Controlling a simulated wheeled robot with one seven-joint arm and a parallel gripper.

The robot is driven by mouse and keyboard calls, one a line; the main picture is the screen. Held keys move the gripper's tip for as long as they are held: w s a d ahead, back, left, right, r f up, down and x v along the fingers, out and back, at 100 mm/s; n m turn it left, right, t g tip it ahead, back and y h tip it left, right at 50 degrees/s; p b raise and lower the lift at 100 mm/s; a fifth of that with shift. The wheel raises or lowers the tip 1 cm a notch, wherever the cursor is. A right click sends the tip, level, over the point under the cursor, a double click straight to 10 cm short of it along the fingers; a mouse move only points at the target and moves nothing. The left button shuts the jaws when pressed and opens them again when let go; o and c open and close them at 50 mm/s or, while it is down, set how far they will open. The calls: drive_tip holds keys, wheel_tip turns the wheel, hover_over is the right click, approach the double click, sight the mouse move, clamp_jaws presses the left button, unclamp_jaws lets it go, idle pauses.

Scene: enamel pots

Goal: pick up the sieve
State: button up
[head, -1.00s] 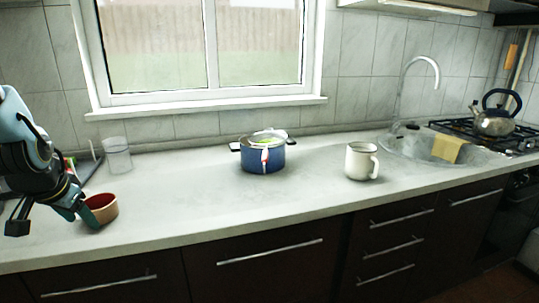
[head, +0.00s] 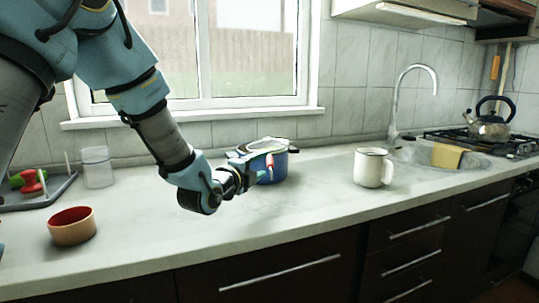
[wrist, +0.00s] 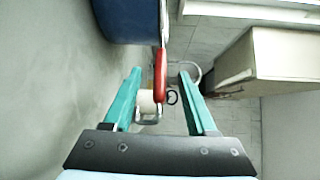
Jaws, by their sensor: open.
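The sieve's red handle (head: 270,161) hangs down the front of the blue pot (head: 280,166); its bowl is mostly hidden by my arm in the head view. My gripper (head: 262,150) is just left of and in front of the pot. In the wrist view my gripper (wrist: 160,75) is open, with a teal finger on each side of the red handle (wrist: 160,72). The handle appears between the fingertips and I see no contact. The blue pot (wrist: 115,18) fills the upper left there.
A white mug (head: 372,168) stands right of the pot. A terracotta bowl (head: 72,228) and a glass (head: 98,170) are at the left, near a rack (head: 45,196). The sink, tap and kettle (head: 489,127) are at the right. The counter's front middle is clear.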

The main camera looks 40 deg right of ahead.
sight(269, 156)
drive_tip(key=shift+p+x, duration=1.05)
drive_tip(key=shift+x, duration=1.95)
drive_tip(key=shift+w+r, duration=0.15)
drive_tip(key=shift+w, duration=0.05)
clamp_jaws()
